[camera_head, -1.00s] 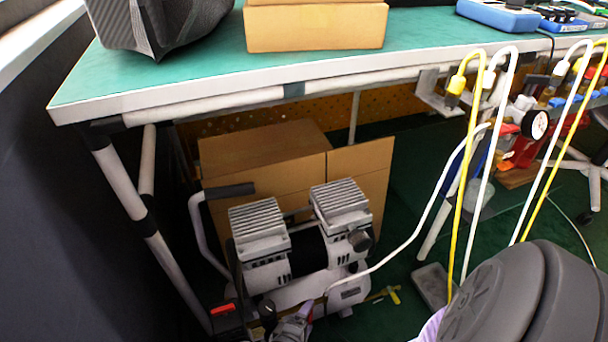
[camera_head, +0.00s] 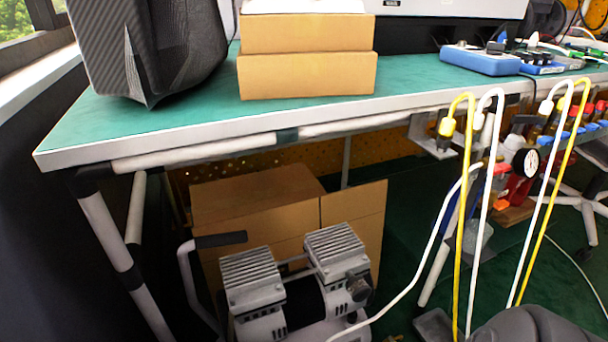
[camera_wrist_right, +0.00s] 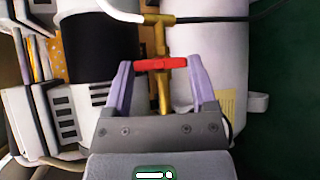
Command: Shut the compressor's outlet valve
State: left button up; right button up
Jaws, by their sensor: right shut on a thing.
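The compressor (camera_head: 290,280) stands on the floor under the bench, with two grey finned heads on top; its lower part is cut off in the head view. In the right wrist view, the outlet valve's red handle (camera_wrist_right: 160,65) lies crosswise over an upright brass fitting (camera_wrist_right: 164,95). My right gripper (camera_wrist_right: 159,68) has its two purple fingers at opposite ends of the handle and is shut on it. The white tank (camera_wrist_right: 208,60) is behind the fitting. The head view does not show the valve or my left gripper.
The green bench (camera_head: 200,115) spans above the compressor, with a white tubular leg (camera_head: 110,235) at left. Cardboard boxes (camera_head: 350,215) stand behind it. A white hose (camera_head: 425,265) runs from the compressor toward the gauge (camera_head: 531,161). Yellow and white hoses hang at right.

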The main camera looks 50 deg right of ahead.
jog(key=o, duration=1.2)
jog(key=shift+c, duration=0.2)
pick_arm(q)
jog(key=s+f, duration=0.1)
jog(key=s+p, duration=0.1)
jog(key=s+f, duration=0.1)
jog(key=s, duration=0.1)
jog(key=shift+f+p, duration=0.3)
pick_arm(e)
jog(key=v, duration=0.7)
jog(key=shift+a, duration=0.2)
jog(key=shift+s+r, duration=0.1)
